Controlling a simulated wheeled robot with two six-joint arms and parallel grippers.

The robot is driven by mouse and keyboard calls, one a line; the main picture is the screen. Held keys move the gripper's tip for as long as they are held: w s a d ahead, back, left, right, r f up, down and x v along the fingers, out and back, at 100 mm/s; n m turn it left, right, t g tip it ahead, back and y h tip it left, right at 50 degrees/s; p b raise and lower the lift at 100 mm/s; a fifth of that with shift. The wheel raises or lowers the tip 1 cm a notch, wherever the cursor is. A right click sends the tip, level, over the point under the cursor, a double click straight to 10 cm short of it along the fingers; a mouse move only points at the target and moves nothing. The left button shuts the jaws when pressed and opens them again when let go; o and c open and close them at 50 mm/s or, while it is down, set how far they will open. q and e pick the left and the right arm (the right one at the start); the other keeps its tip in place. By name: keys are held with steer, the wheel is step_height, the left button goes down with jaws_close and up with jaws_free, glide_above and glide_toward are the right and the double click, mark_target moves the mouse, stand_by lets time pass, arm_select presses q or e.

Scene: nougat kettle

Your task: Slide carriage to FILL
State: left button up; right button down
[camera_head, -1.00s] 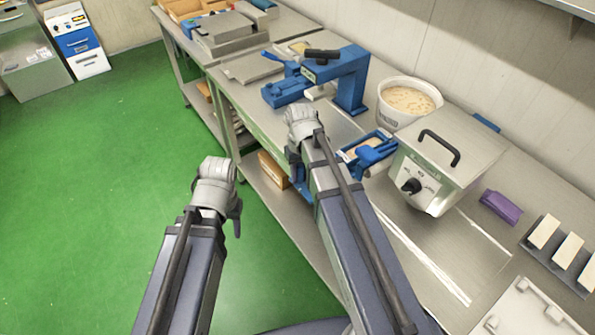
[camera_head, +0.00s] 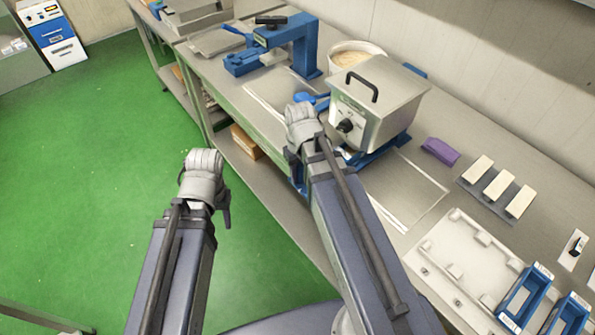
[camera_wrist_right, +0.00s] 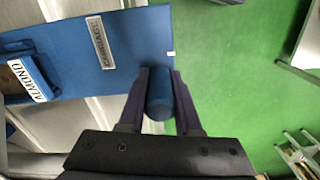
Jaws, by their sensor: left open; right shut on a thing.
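The carriage (camera_wrist_right: 110,55) is a flat blue plate with a pale label in the right wrist view. A blue cylindrical handle stands at its edge. My right gripper (camera_wrist_right: 159,78) is shut on this handle, one finger on each side. In the head view the right gripper (camera_head: 296,168) is at the bench's front edge before the kettle unit (camera_head: 380,95), a steel box with a black knob and top handle. Blue carriage parts (camera_head: 385,153) show below the box; the rest is hidden. My left gripper (camera_head: 224,208) is open and empty over the floor. No FILL mark is readable.
A blue press (camera_head: 300,45) stands left of the kettle unit, with a white tub (camera_head: 355,53) behind. White outlines (camera_head: 410,225) mark the clear bench right of the unit. A purple block (camera_head: 440,151), pale bars and a pale tray (camera_head: 450,245) lie further right.

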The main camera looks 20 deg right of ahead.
mark_target(301, 166)
steer(key=shift+s+d, duration=0.1)
steer(key=shift+s, duration=0.25)
arm_select(q)
steer(key=shift+s+d, duration=0.1)
steer(key=shift+s, duration=0.2)
arm_select(e)
steer(key=c, duration=0.6)
jaws_free()
arm_select(q)
steer(key=shift+r, duration=0.2)
arm_select(e)
steer(key=shift+r, duration=0.15)
step_height(301, 166, up, 8)
steer(key=p, duration=0.8)
steer(key=shift+f, duration=0.2)
arm_select(q)
step_height(301, 166, up, 7)
steer(key=shift+r, duration=0.2)
arm_select(e)
steer(key=shift+f, duration=0.1)
